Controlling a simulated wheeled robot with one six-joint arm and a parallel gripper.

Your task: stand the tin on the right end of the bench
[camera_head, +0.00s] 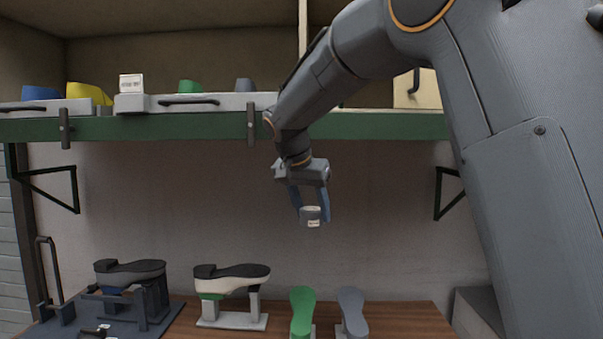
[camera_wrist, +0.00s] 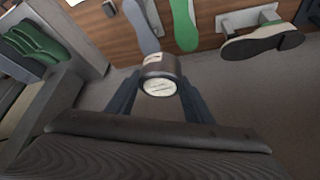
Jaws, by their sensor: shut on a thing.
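My gripper (camera_head: 309,200) is shut on the tin (camera_head: 312,216), a small round grey tin with a pale label, and holds it in the air in front of the back wall. In the wrist view the tin (camera_wrist: 158,77) sits between the fingertips of my gripper (camera_wrist: 155,95), its pale round end facing the camera. The wooden bench (camera_head: 408,318) is lower down, and its right end is bare in the head view. In the wrist view the bench (camera_wrist: 103,38) shows beyond the tin.
A green last (camera_head: 302,305) and a grey last (camera_head: 351,307) stand left of the bare end. A shoe on a stand (camera_head: 231,280) is further left. A grey bin (camera_head: 478,308) stands right of the bench; green lasts (camera_wrist: 35,42) show in the wrist view. A shelf (camera_head: 390,125) hangs above.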

